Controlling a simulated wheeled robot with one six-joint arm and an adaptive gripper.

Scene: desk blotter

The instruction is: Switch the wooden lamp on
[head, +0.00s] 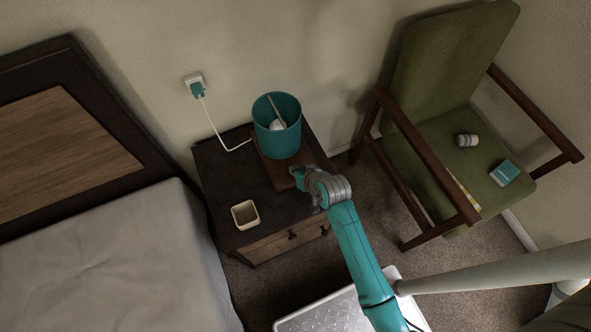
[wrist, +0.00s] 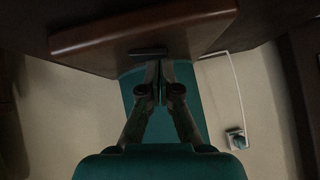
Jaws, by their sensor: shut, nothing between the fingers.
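The wooden lamp has a teal shade (head: 277,140) and a brown wooden base (head: 272,172), and stands on the dark nightstand. A pale bulb (head: 277,125) shows inside the shade, with no glow around it. My gripper (head: 298,173) is at the front right of the base. In the wrist view, the base (wrist: 95,38) spans the top, with a small dark switch (wrist: 148,52) on its edge. My shut, empty gripper (wrist: 160,82) points at the base close to the switch; I cannot tell whether it touches. The teal shade (wrist: 200,105) shows behind the fingers.
A cream square cup (head: 245,214) stands near the nightstand's (head: 218,177) front left. A white cord runs to a wall socket (head: 194,84). A bed (head: 110,265) is at left. A green chair (head: 430,120) at right holds a small jar (head: 467,140) and a teal box (head: 504,173).

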